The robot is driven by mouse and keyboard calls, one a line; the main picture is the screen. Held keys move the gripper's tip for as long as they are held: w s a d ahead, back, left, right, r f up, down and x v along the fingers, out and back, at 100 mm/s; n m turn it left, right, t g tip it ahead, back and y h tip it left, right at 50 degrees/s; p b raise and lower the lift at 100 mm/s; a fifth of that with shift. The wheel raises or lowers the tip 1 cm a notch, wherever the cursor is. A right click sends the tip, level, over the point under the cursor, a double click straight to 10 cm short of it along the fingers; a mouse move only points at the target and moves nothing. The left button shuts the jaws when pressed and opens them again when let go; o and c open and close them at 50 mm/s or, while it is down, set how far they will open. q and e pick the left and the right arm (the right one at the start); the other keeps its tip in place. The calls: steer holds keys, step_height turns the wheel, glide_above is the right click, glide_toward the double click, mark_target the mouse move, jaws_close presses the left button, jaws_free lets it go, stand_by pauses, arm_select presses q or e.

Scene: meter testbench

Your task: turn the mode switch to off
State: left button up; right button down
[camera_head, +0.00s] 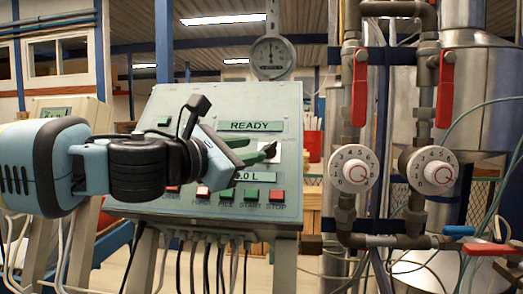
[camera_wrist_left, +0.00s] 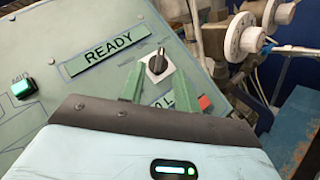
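The mode switch (camera_wrist_left: 157,62) is a black knob on a pale square plate, on the green panel beside the READY display. Its white mark points toward the upper edge in the left wrist view; the lettering around it is too small to read. In the head view the switch (camera_head: 270,151) is partly behind my left gripper (camera_head: 256,150). In the left wrist view my left gripper (camera_wrist_left: 157,83) is open, with its green fingers apart on the near left and near right of the knob. Contact with the knob cannot be told. My right gripper is not in view.
The panel has a READY display (camera_head: 250,126), a lower display showing litres (camera_head: 255,176) and a row of red and green buttons (camera_head: 250,195). A lit green MID button (camera_wrist_left: 22,88) is left of the switch. Pipes with white dials (camera_head: 354,168) and red-handled valves stand to the right.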

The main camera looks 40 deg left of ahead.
mark_target(268, 146)
arm_select(q)
steer(key=shift+w+d+b, duration=0.1)
steer(key=shift+w+b, duration=0.25)
steer(key=shift+w, duration=1.85)
jaws_close()
